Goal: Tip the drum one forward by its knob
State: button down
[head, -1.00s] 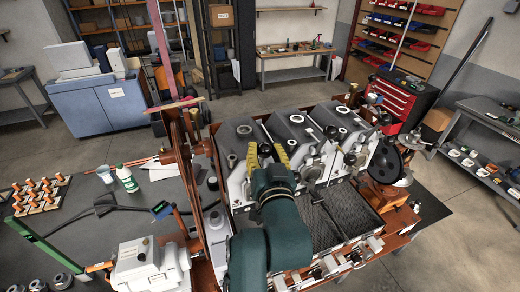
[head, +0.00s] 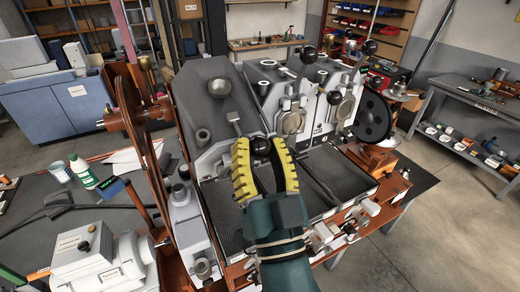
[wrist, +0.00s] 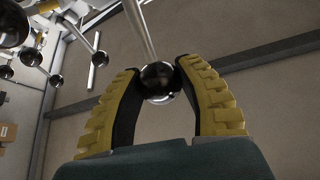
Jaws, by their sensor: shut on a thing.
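Drum one, the leftmost grey-faced drum housing (head: 200,88), stands tilted forward, with its broad grey top face turned toward me. A short light lever runs from its front down to a dark ball knob (head: 262,147). My gripper (head: 262,158) has its yellow-ridged fingers shut on this knob, over the front tray. In the wrist view, the shiny dark knob (wrist: 159,80) sits between the fingertips on a pale metal rod. The lower front of the drum is partly hidden behind my fingers.
Other grey drum units (head: 292,92) stand to the right, with their own knobs. A perforated dark tray (head: 222,205) lies below my gripper. A black round plate (head: 372,115) is at the right end. A white-green bottle (head: 82,172) stands on the left bench.

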jog(key=shift+s+d+f, duration=0.15)
jog(key=shift+f, duration=0.05)
dwell(0.3)
jog(key=c, duration=1)
grip_release()
jog(key=shift+c, duration=0.2)
jog(key=shift+o, duration=1.3)
jog(key=shift+s+f, duration=0.1)
jog(key=shift+f, duration=0.05)
jog(key=shift+o, duration=1)
jog(key=v, duration=1.2)
